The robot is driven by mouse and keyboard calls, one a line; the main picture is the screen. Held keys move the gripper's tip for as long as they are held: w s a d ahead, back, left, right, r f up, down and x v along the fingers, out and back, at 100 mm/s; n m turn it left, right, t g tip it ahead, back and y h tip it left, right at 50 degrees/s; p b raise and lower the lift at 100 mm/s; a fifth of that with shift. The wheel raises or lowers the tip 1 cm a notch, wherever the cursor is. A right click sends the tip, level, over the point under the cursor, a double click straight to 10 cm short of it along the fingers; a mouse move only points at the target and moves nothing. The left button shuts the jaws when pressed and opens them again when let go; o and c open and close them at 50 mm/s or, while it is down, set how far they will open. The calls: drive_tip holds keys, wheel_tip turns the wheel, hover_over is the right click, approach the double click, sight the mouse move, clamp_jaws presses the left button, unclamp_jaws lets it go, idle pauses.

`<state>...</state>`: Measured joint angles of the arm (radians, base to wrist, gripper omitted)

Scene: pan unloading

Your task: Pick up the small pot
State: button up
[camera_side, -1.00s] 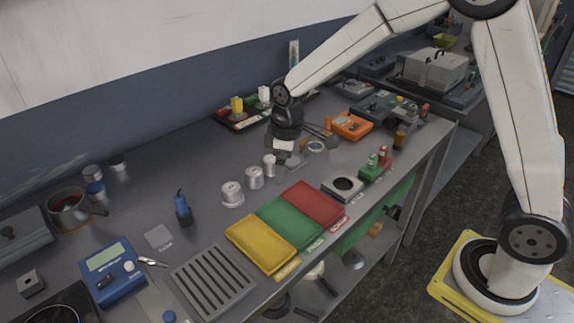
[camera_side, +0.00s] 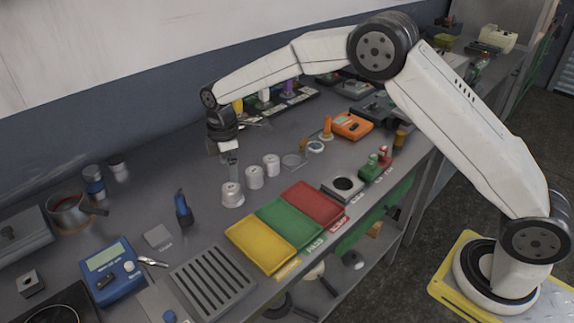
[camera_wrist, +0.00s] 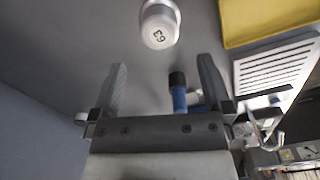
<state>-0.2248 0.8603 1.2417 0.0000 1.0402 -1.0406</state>
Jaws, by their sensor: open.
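A small pot (camera_side: 67,208) with a dark outside, a reddish inside and a handle pointing right stands at the left back of the bench in the side view. My gripper (camera_side: 232,172) points down near the leftmost silver spool (camera_side: 232,194), well to the right of the pot. In the wrist view my gripper (camera_wrist: 160,75) has its fingers wide apart with nothing held between them. The pot does not show in the wrist view.
A blue-handled tool (camera_side: 183,208) stands between my gripper and the pot. The yellow tray (camera_side: 260,245) and grey rack (camera_side: 212,282) lie toward the front edge.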

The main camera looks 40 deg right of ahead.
sight(231, 186)
drive_tip(key=shift+f, duration=3.9)
drive_tip(key=c, duration=1.1)
drive_tip(key=shift+r, duration=0.2)
